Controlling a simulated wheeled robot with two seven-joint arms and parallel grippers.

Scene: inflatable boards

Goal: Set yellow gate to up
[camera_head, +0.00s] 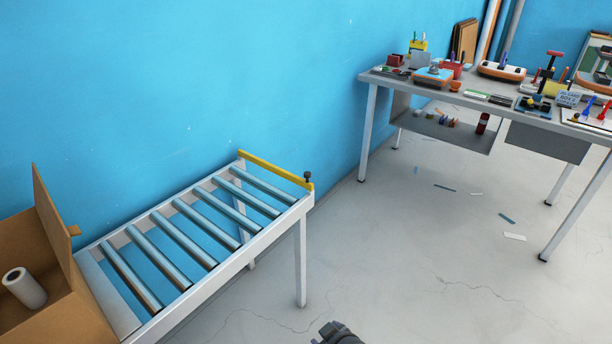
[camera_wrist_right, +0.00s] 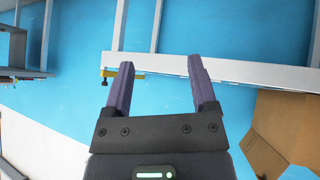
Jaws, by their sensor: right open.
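The yellow gate (camera_head: 275,170) is a low bar across the far end of a roller conveyor (camera_head: 255,240), close to the level of the rollers. A dark knob (camera_head: 308,176) stands at its near right end. In the right wrist view, a small piece of the yellow gate (camera_wrist_right: 139,76) shows beside one fingertip, with the dark knob (camera_wrist_right: 104,76) just left of it. My right gripper (camera_wrist_right: 160,68) is open, with nothing between its fingers. Whether it touches the gate cannot be told. My left gripper is not in view.
A cardboard box (camera_head: 75,305) with a white roll (camera_head: 24,287) in it stands at the conveyor's near left end. A cluttered workbench (camera_head: 500,97) stands at the back right. A blue wall (camera_head: 150,80) runs behind the conveyor. The floor (camera_head: 400,240) between them is mostly clear.

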